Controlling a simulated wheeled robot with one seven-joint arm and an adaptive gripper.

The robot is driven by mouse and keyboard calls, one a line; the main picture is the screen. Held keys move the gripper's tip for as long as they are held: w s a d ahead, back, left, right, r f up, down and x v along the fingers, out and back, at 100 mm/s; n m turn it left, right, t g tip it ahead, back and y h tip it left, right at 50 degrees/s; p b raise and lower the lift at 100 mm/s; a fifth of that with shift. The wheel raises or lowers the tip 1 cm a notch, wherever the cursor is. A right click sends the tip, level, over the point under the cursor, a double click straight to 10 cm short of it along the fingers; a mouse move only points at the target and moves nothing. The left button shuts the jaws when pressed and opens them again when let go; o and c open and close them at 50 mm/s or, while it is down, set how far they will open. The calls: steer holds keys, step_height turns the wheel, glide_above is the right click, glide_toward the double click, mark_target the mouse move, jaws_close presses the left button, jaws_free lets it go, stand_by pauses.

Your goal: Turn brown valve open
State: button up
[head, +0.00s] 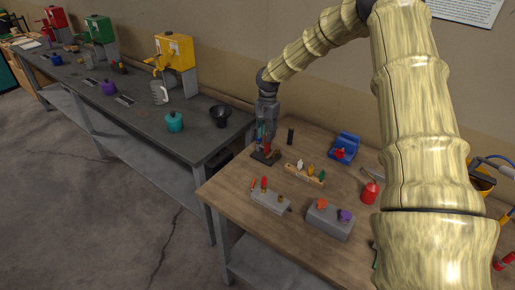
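My gripper (266,139) points down at the far left corner of the wooden table, just above a small black base (259,157). A small brown piece (277,153), which looks like a valve handle, sits on that base just right of the fingertips. A red piece (267,149) stands beside it, close to the fingers. The fingers are small and partly blend with these pieces, so I cannot tell whether they are open or shut, or touch anything. A second brownish knob (281,199) sits on a grey block (268,203) nearer the front.
Another grey block (328,221) carries an orange knob (322,203) and a purple knob (345,215). A wooden rack (304,174), a black cylinder (290,136), a blue bin (344,146) and a red can (370,192) stand nearby. A grey bench (190,137) adjoins at left.

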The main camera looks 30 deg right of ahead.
steer(key=s+f+p, duration=0.3)
steer(key=s, duration=0.2)
steer(key=w+f, duration=0.1)
steer(key=f, duration=0.1)
steer(key=w+f, duration=0.1)
steer(key=f, duration=0.1)
steer(key=w+f+p, duration=0.1)
steer(key=w, duration=0.1)
steer(key=shift+a+f, duration=0.15)
steer(key=shift+f, duration=0.25)
steer(key=shift+s+f, duration=0.1)
steer(key=shift+f, duration=0.05)
steer(key=shift+s, duration=0.5)
steer(key=shift+s+r, duration=0.75)
steer(key=shift+s, duration=0.05)
steer(key=shift+w+f, duration=0.75)
steer(key=shift+w, duration=0.15)
jaws_close()
steer(key=shift+s+r, duration=0.15)
steer(key=shift+r, duration=0.05)
